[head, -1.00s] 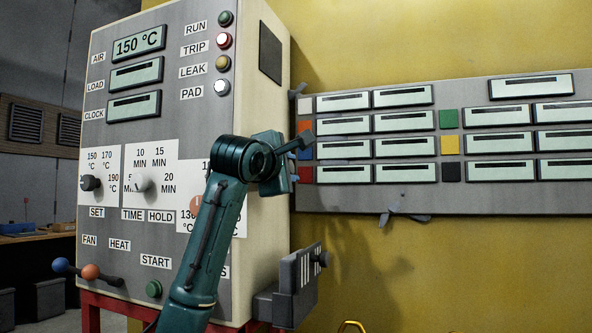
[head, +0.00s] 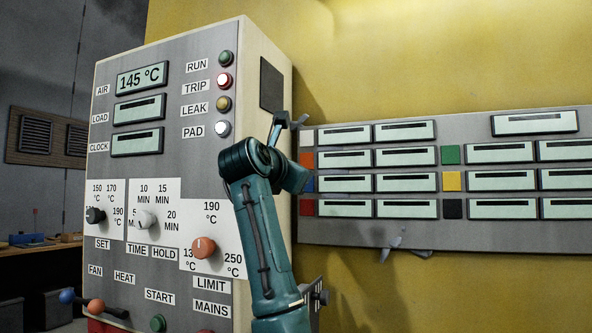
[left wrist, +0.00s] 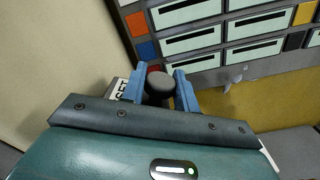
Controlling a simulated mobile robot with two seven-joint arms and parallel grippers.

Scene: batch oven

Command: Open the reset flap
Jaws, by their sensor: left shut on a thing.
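My left gripper (left wrist: 158,80) shows in the left wrist view with its two blue fingers on either side of a dark round knob (left wrist: 159,87), shut on it. A white label (left wrist: 121,88) beside the left finger shows the letters "SET"; the rest is covered. The flap itself cannot be made out behind the gripper. In the head view my left arm reaches up to the cream right side of the oven cabinet (head: 262,45), and its wrist hides the knob and most of the gripper. My right gripper is not in view.
A dark plate (head: 271,85) is on the cabinet side above my wrist. A wall panel (head: 460,231) with display slots and coloured squares stands close to the right. A dark box with a knob (head: 322,297) sits low beside my forearm. The TRIP lamp (head: 222,80) looks red.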

